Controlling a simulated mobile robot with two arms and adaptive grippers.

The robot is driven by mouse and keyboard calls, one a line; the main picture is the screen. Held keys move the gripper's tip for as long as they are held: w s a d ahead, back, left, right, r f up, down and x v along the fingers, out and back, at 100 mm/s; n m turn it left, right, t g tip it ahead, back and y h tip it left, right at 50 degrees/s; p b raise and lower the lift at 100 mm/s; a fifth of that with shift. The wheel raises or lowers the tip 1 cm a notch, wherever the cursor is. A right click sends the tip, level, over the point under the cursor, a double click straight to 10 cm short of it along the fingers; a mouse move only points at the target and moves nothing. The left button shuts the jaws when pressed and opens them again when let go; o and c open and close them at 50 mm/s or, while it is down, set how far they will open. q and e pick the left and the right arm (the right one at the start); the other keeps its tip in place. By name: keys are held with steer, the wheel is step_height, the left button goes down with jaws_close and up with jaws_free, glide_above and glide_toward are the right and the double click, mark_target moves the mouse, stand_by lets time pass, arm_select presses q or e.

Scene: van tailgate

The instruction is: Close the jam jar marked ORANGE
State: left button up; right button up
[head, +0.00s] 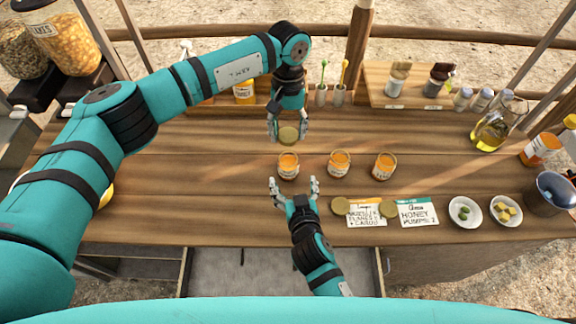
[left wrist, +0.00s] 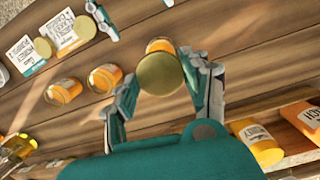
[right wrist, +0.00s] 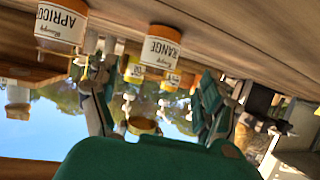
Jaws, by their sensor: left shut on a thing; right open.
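The jam jar marked ORANGE (head: 288,166) stands open on the counter, leftmost of three jars with orange contents. Its label, reading "RANGE" in part, faces the right wrist camera (right wrist: 160,48), where the picture is upside down. My left gripper (head: 288,130) is shut on a gold lid (left wrist: 160,74). It holds the lid above and slightly behind the jar in the head view; the lid partly covers the jar in the left wrist view. My right gripper (head: 293,184) is open at the jar's front, its fingers apart to either side and not closed on it.
Two more open jars stand to the right, a middle one (head: 339,164) and a right one (head: 384,167). Two gold lids (head: 340,206) (head: 389,209) lie by the cards. Small bowls (head: 465,212) sit front right. A spoon holder (head: 322,95) stands behind.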

mark_target(290, 172)
arm_select(q)
steer(key=shift+s+r, duration=0.1)
steer(key=shift+s, duration=0.05)
arm_select(e)
steer(key=x, duration=0.9)
jaws_close()
arm_select(q)
steer(key=shift+d+f, duration=0.1)
steer(key=shift+f, duration=2.4)
